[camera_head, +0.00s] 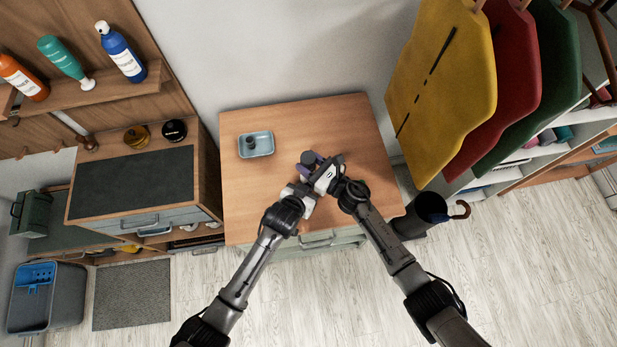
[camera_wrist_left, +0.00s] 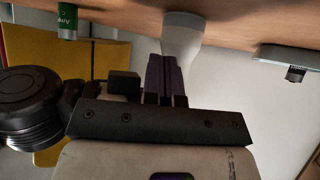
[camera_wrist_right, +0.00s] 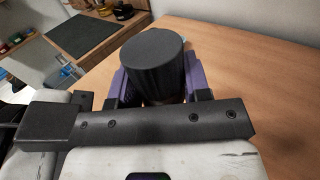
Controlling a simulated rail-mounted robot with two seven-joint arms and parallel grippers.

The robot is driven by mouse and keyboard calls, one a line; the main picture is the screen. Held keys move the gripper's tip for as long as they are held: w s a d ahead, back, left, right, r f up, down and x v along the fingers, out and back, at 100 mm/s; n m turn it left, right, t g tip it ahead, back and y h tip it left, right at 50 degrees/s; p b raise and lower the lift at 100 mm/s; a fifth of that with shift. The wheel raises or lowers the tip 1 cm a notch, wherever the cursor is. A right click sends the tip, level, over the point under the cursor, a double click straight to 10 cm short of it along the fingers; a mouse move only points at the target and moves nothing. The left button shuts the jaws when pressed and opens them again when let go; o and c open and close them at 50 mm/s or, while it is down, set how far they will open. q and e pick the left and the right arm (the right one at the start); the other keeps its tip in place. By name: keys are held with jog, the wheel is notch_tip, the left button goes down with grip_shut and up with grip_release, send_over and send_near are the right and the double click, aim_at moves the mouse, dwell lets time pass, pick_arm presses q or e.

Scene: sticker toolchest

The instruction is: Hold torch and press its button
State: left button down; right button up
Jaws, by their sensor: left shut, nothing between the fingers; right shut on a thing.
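The torch shows in the right wrist view as a dark grey cylinder (camera_wrist_right: 152,60) with its flat round end up. In the head view its dark round end (camera_head: 307,157) is above the table. My right gripper (camera_head: 316,162) is shut on it, with purple fingers on both sides. My left gripper (camera_head: 304,183) is shut and empty, just below and close to the right one. In the left wrist view its purple fingers (camera_wrist_left: 166,76) are together, pointing at a pale grey flared thing (camera_wrist_left: 182,36); I cannot tell whether that is part of the torch. The button is not discernible.
A blue-grey tray (camera_head: 268,146) with a small dark object (camera_head: 251,143) stands on the wooden table (camera_head: 340,120). A cabinet (camera_head: 130,185) stands left, a dark bin (camera_head: 424,212) right.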

pick_arm(q)
jog(key=shift+w+r, duration=0.15)
jog(key=shift+w, duration=0.55)
pick_arm(e)
jog(key=shift+s+f, duration=0.1)
jog(key=shift+s, duration=0.05)
dwell(0.8)
pick_arm(q)
jog(key=shift+s, duration=0.1)
jog(key=shift+s+d+r, duration=0.1)
jog(key=shift+s+r, duration=0.05)
jog(key=shift+s, duration=0.75)
jog(key=shift+s, duration=0.1)
jog(key=shift+s, duration=0.25)
jog(key=shift+s+f, duration=0.2)
jog(key=shift+s, duration=2)
pick_arm(e)
jog(key=o, duration=1.1)
